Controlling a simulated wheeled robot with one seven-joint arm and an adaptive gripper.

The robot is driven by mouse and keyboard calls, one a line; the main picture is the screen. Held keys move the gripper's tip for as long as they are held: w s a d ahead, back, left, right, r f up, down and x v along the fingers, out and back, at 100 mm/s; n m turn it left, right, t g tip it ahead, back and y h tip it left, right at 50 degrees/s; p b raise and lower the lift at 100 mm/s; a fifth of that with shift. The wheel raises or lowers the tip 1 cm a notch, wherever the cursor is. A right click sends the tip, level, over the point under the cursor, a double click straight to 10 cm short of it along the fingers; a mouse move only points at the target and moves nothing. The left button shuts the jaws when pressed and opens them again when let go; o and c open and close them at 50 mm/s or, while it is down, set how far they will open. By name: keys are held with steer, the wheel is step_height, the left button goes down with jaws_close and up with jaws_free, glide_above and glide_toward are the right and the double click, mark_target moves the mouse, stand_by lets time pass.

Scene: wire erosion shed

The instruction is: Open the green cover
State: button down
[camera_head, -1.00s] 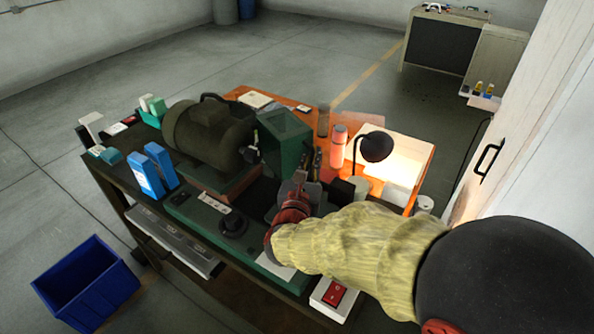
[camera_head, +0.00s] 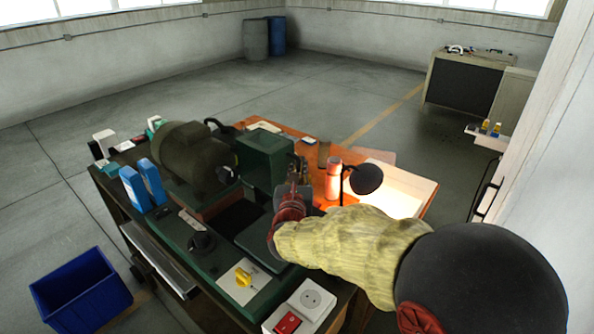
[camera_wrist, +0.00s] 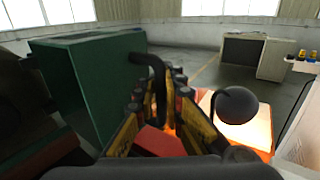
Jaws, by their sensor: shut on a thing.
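The green cover (camera_head: 265,158) is a dark green box-shaped hood at the back of the machine on the bench, right of the motor. In the wrist view, the green cover (camera_wrist: 95,80) fills the left side, with its top and side faces showing. A black curved handle (camera_wrist: 150,62) runs from its right edge down between my fingers. My gripper (camera_head: 299,168) is at the cover's right side, and the wrist view shows my gripper (camera_wrist: 160,105) shut on this handle. The exact contact is partly hidden by the fingers.
The dark motor (camera_head: 193,155) stands left of the cover. A lamp (camera_head: 366,179) and a pink bottle (camera_head: 333,179) stand close on the right. A yellow knob (camera_head: 243,278) and red switch (camera_head: 287,322) are at the front. A blue bin (camera_head: 82,290) is on the floor.

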steer(key=shift+d+f, duration=0.1)
steer(key=shift+d, duration=0.05)
steer(key=c, duration=2.1)
jaws_free()
steer(key=shift+c, duration=0.2)
steer(key=shift+o, duration=0.9)
steer(key=shift+s, duration=0.1)
steer(key=s+a, duration=0.2)
steer(key=s, duration=0.9)
steer(key=shift+s, duration=0.4)
